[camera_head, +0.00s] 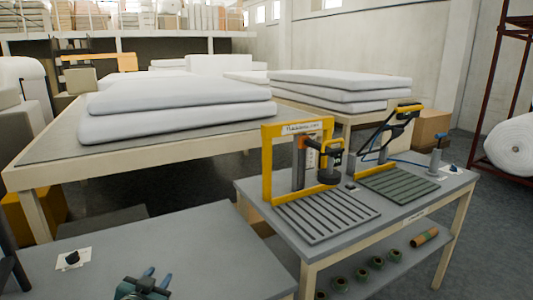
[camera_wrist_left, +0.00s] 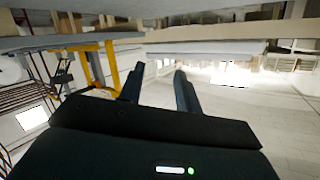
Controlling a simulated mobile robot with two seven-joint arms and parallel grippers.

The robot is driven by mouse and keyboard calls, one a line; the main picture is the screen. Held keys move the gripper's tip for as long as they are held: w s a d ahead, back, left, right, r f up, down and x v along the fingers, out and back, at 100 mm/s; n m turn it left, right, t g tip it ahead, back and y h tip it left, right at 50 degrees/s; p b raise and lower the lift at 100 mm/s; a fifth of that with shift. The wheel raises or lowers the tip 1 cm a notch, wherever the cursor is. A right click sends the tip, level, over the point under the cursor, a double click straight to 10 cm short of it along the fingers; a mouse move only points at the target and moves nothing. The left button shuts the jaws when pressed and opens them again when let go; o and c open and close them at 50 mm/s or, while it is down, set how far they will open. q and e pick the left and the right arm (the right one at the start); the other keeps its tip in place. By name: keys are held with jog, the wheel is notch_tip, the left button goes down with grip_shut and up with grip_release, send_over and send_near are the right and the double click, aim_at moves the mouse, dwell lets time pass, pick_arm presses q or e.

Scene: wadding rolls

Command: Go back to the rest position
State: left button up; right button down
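My left gripper (camera_head: 157,277) shows at the bottom of the head view, over the near grey table, with its two blue-tipped fingers apart. In the left wrist view my left gripper (camera_wrist_left: 158,88) also has its dark fingers spread, with nothing between them. The wrist picture looks upside down, with the tables along its top. My right gripper is in neither view.
The near grey table (camera_head: 190,240) holds a small black knob on a white card (camera_head: 73,258). To its right, a workbench (camera_head: 400,215) carries a yellow frame (camera_head: 267,165) and slatted plates. White wadding slabs (camera_head: 180,115) lie on a large table behind. Dark floor shows between.

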pick_arm(q)
jog(key=s+d+f+g+h, duration=0.1)
jog(key=s+d+f, duration=0.3)
jog(key=s, duration=0.5)
jog(key=s+d+f+g+h, duration=0.1)
jog(key=s+d+f, duration=0.3)
jog(key=s, duration=0.6)
jog(key=s+d+f+g+h, duration=0.1)
jog(key=s+d, duration=0.4)
jog(key=s, duration=0.5)
notch_tip(320, 180, down, 3)
jog(key=shift+s+r+n+g, duration=0.1)
jog(key=shift+s+n+g, duration=0.25)
jog(key=shift+g, duration=0.35)
jog(key=shift+w, duration=0.1)
